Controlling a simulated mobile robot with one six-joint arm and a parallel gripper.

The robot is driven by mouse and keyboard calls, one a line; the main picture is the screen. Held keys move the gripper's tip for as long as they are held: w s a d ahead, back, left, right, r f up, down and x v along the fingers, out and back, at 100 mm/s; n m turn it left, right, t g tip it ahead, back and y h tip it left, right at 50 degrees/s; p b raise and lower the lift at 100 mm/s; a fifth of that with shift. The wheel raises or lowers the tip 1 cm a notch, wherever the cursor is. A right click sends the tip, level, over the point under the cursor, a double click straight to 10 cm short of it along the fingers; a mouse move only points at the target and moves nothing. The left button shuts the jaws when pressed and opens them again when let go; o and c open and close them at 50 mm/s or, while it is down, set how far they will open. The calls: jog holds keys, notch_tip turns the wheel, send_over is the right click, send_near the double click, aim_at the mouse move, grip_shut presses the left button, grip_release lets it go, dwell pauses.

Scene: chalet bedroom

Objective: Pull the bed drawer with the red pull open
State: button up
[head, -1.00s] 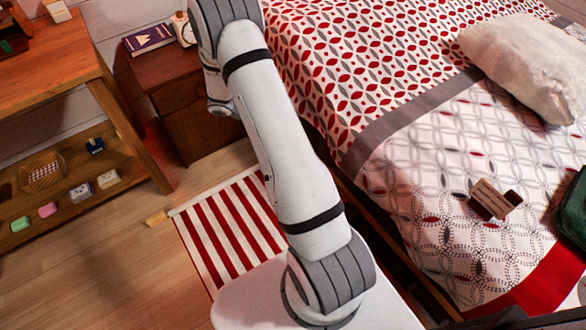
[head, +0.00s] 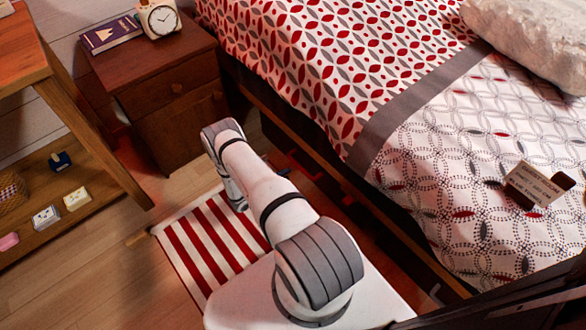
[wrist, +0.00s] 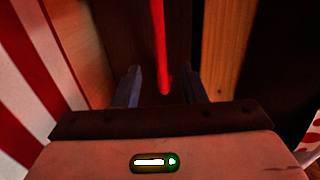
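The red pull (wrist: 160,48) is a long red bar in the wrist view, running from the top edge down between my fingertips. My gripper (wrist: 160,88) is open, with one grey-blue finger on each side of the bar and a visible gap on both sides. How deep the bar sits between the fingers is hard to tell. A dark brown surface (wrist: 130,25) lies behind the bar, probably the drawer front. In the head view my gripper (head: 278,172) is low beside the bed's side, partly hidden by my arm. The drawer is mostly in shadow there.
The bed (head: 420,110) stands at right, its wooden side rail (head: 330,175) above the floor. A red-striped rug (head: 205,245) lies on the floor. A wooden shelf unit (head: 95,140) is at left.

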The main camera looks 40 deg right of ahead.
jog(key=b+x, duration=0.1)
jog(key=x, duration=0.6)
jog(key=shift+b, duration=0.3)
jog(key=shift+d, duration=0.1)
jog(key=shift+c, duration=0.5)
grip_shut()
